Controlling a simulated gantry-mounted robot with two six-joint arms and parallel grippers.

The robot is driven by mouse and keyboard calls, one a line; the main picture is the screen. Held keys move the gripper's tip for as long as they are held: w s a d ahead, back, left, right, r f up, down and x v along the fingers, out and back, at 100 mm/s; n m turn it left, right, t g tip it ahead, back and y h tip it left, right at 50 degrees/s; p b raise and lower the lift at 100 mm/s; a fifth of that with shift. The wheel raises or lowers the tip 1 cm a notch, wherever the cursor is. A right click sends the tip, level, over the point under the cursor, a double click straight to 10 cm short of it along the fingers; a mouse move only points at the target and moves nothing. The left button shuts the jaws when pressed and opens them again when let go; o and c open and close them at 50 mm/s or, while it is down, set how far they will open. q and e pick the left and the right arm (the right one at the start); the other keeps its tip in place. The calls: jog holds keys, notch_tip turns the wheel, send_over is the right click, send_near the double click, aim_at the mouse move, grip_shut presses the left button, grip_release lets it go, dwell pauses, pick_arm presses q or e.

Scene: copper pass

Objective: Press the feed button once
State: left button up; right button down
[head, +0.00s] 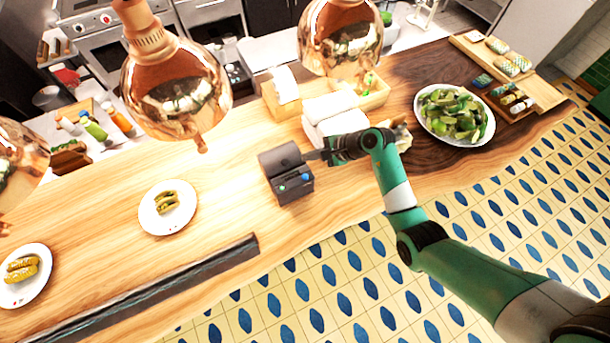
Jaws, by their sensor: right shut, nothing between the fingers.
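A small dark printer (286,178) stands on the wooden counter near its front edge, left of my right gripper. Its front face carries a green button (283,188) and a blue button (306,177). No label is readable, so I cannot tell which one is the feed button. My right gripper (309,156) is shut and empty, its fingertips at the printer's upper right side. I cannot tell whether they touch it. They are above the blue button in the picture, apart from both buttons. My left gripper is not in view.
Copper lamps (176,88) hang over the counter (225,190). White folded cloths (335,118) lie behind my right gripper. A plate of green peppers (454,114) stands to the right. A plate with food (167,207) stands left of the printer, with bare counter between them.

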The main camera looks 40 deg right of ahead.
jog(key=b, duration=0.7)
send_over(309, 178)
notch_tip(309, 178, down, 7)
jog(key=shift+r, duration=0.1)
jog(key=shift+f+b, duration=0.4)
jog(key=shift+f, duration=0.5)
dwell(0.7)
jog(key=shift+f, duration=0.4)
jog(key=shift+f+b, duration=0.5)
dwell(0.5)
jog(key=shift+r+p, duration=0.9)
jog(key=shift+p, duration=0.05)
jog(key=shift+r, duration=0.1)
